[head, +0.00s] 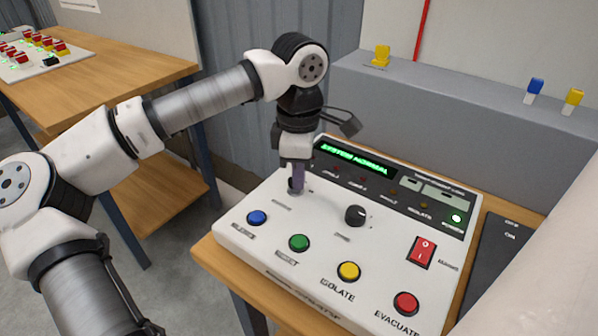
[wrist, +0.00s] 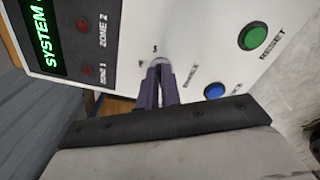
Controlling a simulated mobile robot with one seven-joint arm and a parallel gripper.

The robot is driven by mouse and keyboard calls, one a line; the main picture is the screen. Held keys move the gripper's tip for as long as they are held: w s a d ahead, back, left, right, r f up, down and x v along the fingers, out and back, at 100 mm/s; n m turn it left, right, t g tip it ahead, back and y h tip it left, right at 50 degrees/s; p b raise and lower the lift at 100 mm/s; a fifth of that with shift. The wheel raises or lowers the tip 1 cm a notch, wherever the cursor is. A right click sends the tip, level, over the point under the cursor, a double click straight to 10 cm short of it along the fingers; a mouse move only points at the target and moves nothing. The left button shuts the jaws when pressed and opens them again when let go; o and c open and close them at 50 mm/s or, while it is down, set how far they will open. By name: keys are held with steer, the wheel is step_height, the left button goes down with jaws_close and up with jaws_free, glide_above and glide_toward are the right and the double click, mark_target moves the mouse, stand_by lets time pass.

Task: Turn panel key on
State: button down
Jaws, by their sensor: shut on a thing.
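The white control panel (head: 322,262) lies on a wooden table, its green display (head: 356,158) reading "SYSTEM NORMAL". The panel key switch (wrist: 161,61) shows as a pale round collar at my fingertips in the wrist view. My gripper (head: 297,190) points down at the panel's left side, above the blue button. Its purple fingers (wrist: 160,80) are shut on the panel key at this switch. The key itself is almost wholly hidden between the fingers, so its turn angle cannot be told.
Blue (head: 257,217), green (head: 299,242), yellow (head: 348,271) and red (head: 405,303) buttons line the panel's front. A black knob (head: 356,215) and a red rocker switch (head: 423,251) are to the right. A grey ledge (head: 450,105) stands behind.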

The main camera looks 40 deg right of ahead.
steer(key=c, duration=1.6)
jaws_free()
steer(key=shift+r, duration=0.1)
step_height(320, 180, up, 14)
